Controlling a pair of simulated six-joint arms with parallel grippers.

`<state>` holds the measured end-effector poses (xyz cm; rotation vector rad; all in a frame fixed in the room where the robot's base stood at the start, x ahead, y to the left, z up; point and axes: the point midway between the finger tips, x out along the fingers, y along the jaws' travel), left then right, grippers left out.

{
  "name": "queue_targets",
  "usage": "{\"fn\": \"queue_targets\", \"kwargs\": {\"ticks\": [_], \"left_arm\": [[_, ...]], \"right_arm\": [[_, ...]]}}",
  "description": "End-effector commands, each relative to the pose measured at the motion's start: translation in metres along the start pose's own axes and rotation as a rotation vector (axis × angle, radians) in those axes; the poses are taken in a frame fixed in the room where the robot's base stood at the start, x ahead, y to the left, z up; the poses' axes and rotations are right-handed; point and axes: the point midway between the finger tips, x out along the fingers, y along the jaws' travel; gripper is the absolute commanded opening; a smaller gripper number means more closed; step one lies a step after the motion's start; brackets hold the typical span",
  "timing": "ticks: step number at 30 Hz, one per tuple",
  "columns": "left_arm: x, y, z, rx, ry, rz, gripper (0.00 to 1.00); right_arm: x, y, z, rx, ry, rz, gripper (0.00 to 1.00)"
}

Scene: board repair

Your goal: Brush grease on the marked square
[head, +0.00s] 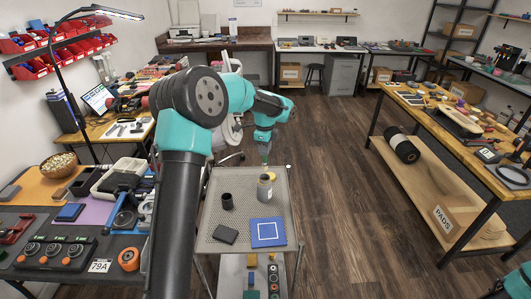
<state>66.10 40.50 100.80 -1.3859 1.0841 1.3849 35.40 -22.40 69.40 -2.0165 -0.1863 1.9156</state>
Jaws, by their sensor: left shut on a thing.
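A blue plate with a white square outline (268,232) lies flat on the perforated top of a small cart (215,195). A pale jar with a yellowish band (265,192) stands behind the plate on the same top. My left gripper (264,148) points down above the jar and is shut on a thin, greenish tool, likely the brush. The tool's lower end is at or just above the jar's mouth; I cannot tell whether it is inside. The marked square looks bare. My right gripper is not in view; only teal parts of that arm show at the lower right.
A dark cup (227,201) and a dark flat block (225,234) also sit on the cart top. A cluttered bench with a lamp (98,12) is on the left. A wooden table (425,110) stands on the right. The floor between (345,170) is clear.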

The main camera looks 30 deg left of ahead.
Motion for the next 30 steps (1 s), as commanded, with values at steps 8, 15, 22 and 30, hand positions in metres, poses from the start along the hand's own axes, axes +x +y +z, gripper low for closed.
{"fn": "queue_targets", "kwargs": {"ticks": [8,15,22,30], "left_arm": [[0.001,0.0,0.0,0.001,0.0,0.001,0.0],[0.01,0.001,0.0,0.001,0.0,0.003,0.0],[0.029,0.001,0.0,0.0,0.0,0.002,0.0],[0.052,0.0,0.0,0.001,-0.001,0.002,0.0]], "right_arm": [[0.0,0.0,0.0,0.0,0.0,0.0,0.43],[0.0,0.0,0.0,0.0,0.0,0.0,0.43],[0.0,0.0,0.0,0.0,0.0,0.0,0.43],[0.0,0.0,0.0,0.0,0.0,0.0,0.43]]}}
